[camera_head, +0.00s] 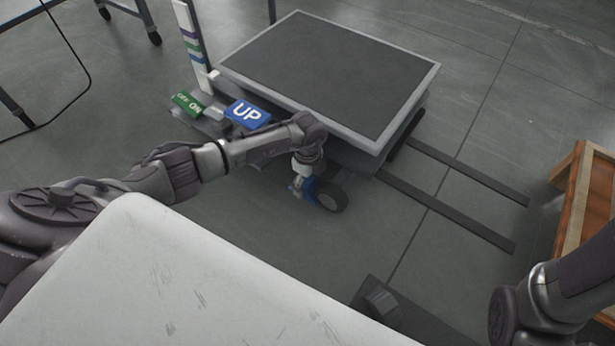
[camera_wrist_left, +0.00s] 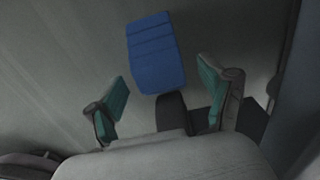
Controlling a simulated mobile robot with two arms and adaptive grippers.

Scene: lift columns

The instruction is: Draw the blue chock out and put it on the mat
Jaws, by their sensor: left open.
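The blue chock (camera_head: 309,188) sits on the floor against the left side of a dark wheel (camera_head: 330,197) of the lift table, partly hidden by my left gripper (camera_head: 303,176). In the left wrist view the chock (camera_wrist_left: 155,52) shows its ridged blue face ahead of the fingers of my left gripper (camera_wrist_left: 163,85). These fingers are open, one to each side, with nothing held between them. A dark piece, perhaps the wheel (camera_wrist_left: 173,112), shows just below the chock. My right arm enters at the lower right, and its gripper is out of view. I cannot make out the mat for certain.
The lift table (camera_head: 330,70) has a dark top with a pale rim, above my left gripper. A blue UP pedal (camera_head: 247,113) and a green ON pedal (camera_head: 187,104) are at its left. Dark rails (camera_head: 450,212) run right along the floor. A wooden bench (camera_head: 580,190) stands at right.

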